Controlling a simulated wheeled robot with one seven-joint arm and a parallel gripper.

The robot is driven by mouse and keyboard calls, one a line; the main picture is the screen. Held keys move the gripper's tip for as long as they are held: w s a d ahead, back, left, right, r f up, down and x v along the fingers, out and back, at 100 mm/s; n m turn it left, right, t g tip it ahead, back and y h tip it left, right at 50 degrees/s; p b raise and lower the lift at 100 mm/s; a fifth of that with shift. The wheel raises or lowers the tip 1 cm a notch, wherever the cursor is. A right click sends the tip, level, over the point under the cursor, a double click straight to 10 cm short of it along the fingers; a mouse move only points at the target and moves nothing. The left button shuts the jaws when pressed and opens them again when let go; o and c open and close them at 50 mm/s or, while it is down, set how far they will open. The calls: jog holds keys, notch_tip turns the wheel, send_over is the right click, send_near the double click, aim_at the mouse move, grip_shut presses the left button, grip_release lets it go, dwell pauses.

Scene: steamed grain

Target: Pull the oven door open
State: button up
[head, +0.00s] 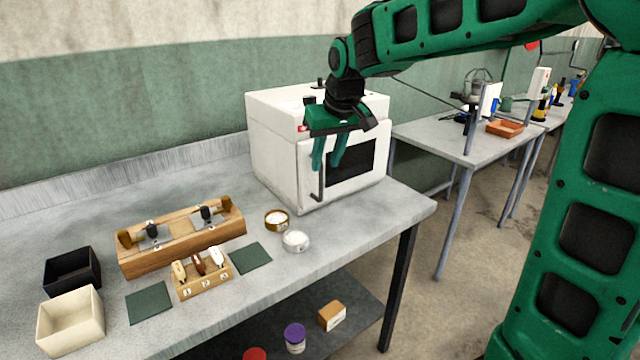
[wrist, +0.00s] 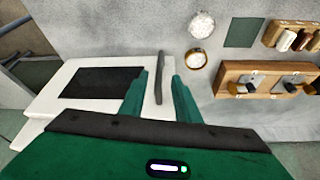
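The white oven (head: 275,150) stands at the right end of the near table, and its door (head: 361,181) with a dark window looks shut. The dark upright handle (head: 319,184) is on the left side of the door; it also shows in the wrist view (wrist: 159,88). My gripper (head: 323,168) is in front of the door at the handle's upper part, fingers pointing down. In the wrist view, its green fingers (wrist: 160,82) are apart, with the handle showing between them. I cannot tell whether either finger touches the handle.
A gold-rimmed dish (head: 277,220) and a clear dish (head: 296,241) of white grain stand in front of the oven. A wooden rack (head: 150,262) and two boxes are farther left. Floor is free between this table and another table (head: 440,146).

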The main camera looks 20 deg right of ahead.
aim_at(322, 177)
jog(key=x, duration=0.9)
jog(key=shift+s+d, duration=0.1)
grip_shut()
